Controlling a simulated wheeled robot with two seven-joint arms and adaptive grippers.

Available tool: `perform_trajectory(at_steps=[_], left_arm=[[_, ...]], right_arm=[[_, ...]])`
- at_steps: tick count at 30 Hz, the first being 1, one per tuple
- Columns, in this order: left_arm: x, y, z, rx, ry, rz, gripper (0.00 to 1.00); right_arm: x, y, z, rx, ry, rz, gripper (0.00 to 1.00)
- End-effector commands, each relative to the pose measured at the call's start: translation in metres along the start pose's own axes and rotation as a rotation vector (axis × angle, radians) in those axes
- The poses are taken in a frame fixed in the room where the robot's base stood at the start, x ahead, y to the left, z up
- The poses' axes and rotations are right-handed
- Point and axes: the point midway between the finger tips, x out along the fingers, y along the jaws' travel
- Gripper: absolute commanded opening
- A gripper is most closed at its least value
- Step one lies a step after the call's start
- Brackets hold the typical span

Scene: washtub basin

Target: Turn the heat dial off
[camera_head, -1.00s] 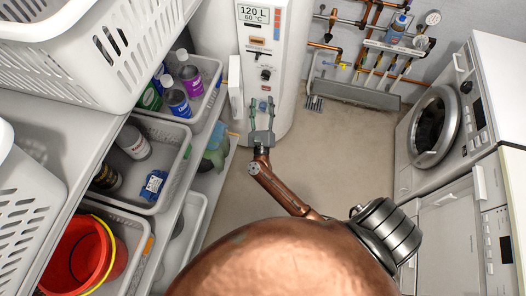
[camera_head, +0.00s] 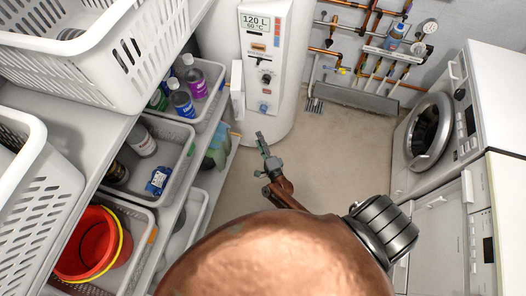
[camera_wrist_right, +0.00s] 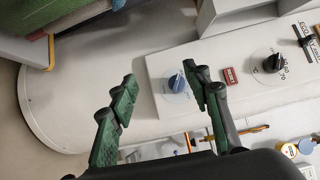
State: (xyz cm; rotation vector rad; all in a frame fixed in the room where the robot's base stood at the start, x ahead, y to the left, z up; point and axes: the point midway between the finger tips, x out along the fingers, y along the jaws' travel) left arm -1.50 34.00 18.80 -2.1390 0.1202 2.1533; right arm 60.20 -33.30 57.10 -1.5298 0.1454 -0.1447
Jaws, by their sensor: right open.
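The white boiler's front panel (camera_head: 267,50) carries a black dial (camera_head: 266,78) and, below it, a blue dial (camera_head: 264,107). In the right wrist view the black dial (camera_wrist_right: 274,63) sits on a temperature scale, and the blue dial (camera_wrist_right: 177,83) sits on a pale round plate beside a red label (camera_wrist_right: 231,77). My right gripper (camera_head: 262,140) is open and empty, below and apart from the blue dial. In the wrist view its fingers (camera_wrist_right: 161,87) are spread, the blue dial showing between them. My left gripper is out of view.
Shelves with grey bins (camera_head: 163,205), bottles and a red bucket (camera_head: 78,250) line the left. A small white box (camera_head: 237,90) is beside the panel. Pipes (camera_head: 370,60) run along the back wall. A washing machine (camera_head: 455,105) stands right. The middle floor is clear.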

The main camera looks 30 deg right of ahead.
Motion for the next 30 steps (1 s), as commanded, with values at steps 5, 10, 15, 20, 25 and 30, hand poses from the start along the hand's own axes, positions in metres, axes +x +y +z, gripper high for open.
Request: perform_trajectory(at_steps=[5,10,15,20,25,30], left_arm=[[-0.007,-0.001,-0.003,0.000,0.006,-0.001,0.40],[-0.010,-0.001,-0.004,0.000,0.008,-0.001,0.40],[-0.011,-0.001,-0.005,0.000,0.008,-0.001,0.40],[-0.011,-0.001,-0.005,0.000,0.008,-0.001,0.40],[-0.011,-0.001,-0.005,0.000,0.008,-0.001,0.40],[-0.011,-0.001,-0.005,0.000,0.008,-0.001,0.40]], right_arm=[[-0.017,0.025,0.000,-0.111,-0.037,0.072,0.44],[-0.028,0.041,0.001,-0.181,-0.063,0.115,0.44],[-0.032,0.048,0.001,-0.208,-0.075,0.133,0.44],[-0.033,0.049,0.001,-0.211,-0.076,0.134,0.44],[-0.033,0.049,0.001,-0.210,-0.075,0.134,0.44],[-0.033,0.049,0.001,-0.209,-0.075,0.133,0.44]])
